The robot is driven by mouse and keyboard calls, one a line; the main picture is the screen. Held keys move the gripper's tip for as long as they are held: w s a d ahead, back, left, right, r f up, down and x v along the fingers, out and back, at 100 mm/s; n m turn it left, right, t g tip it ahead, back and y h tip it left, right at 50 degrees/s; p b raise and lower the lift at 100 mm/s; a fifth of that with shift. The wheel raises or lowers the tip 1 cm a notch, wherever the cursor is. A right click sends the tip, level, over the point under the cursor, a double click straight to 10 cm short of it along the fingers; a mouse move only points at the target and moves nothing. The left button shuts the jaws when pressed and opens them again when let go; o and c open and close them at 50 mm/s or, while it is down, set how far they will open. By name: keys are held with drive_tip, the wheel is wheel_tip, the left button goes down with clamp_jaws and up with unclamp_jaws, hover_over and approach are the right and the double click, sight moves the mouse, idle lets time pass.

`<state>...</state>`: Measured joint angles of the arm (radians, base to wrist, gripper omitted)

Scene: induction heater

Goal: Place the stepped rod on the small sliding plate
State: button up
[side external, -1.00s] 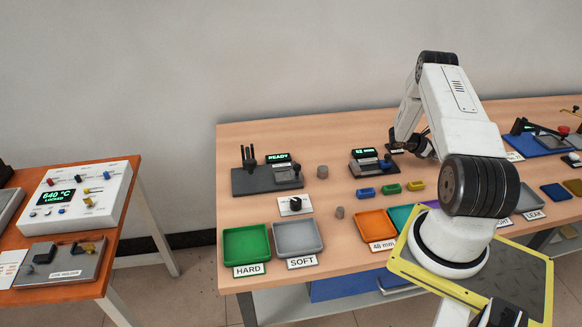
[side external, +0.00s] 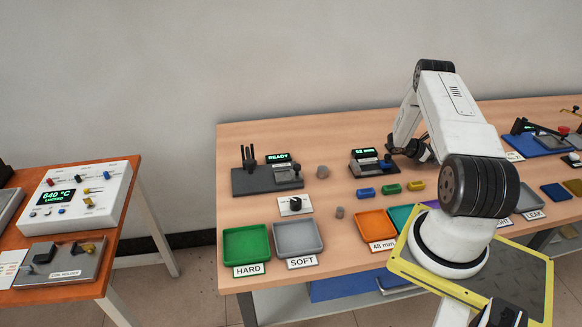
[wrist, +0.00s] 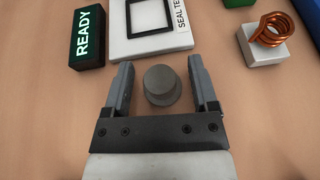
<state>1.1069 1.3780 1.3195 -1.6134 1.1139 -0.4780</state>
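In the wrist view a grey round part (wrist: 161,84), with a narrower top above a wider lower ring, fits the look of the stepped rod. It stands upright between the fingers of my gripper (wrist: 162,82), with a small gap on each side. The gripper is open and not touching it. In the side view my gripper (side external: 397,152) hangs low over the table, just right of a dark gauge (side external: 366,171) with a green display. The rod between the fingers is hidden there. I cannot single out the small sliding plate with certainty.
Ahead of my fingers are a black READY box (wrist: 90,40), a pale seal-test plate (wrist: 120,48) with a black square frame, and a copper coil (wrist: 272,30) on a white block.

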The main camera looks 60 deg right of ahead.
drive_tip(key=shift+r, duration=0.2)
drive_tip(key=shift+w+a, duration=0.1)
drive_tip(key=shift+w, duration=0.05)
drive_tip(key=v, duration=1.1)
drive_tip(key=shift+w+a+r, duration=0.15)
drive_tip(key=shift+w+r, duration=0.05)
drive_tip(key=shift+w, duration=0.05)
